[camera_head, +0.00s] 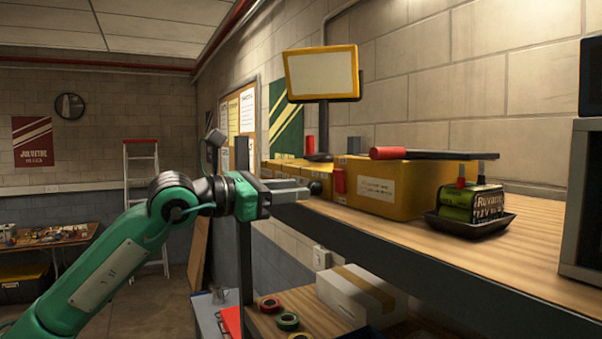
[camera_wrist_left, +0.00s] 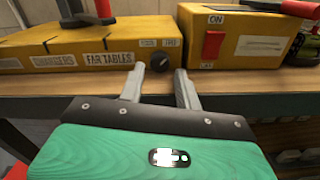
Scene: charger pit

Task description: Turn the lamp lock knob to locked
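The lamp lock knob (camera_wrist_left: 162,62) is a small round black knob on the front of a yellow box (camera_wrist_left: 100,34) in the left wrist view. Two small white labels sit above it, too small to read surely; its pointing direction is unclear. My left gripper (camera_wrist_left: 160,80) is open, one finger toward each side of the knob, with nothing visibly between the fingertips. In the head view my left gripper (camera_head: 298,190) reaches the shelf's front edge and largely hides the knob area. The lamp (camera_head: 322,74), a yellow-framed panel on a dark post, stands behind. My right gripper is not in view.
A yellow box with a red switch (camera_wrist_left: 213,45) stands just right of the knob. The wooden shelf (camera_head: 490,240) also holds a black tray (camera_head: 470,227) with green cells. Below are a white carton (camera_head: 355,295) and tape rolls (camera_head: 288,321).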

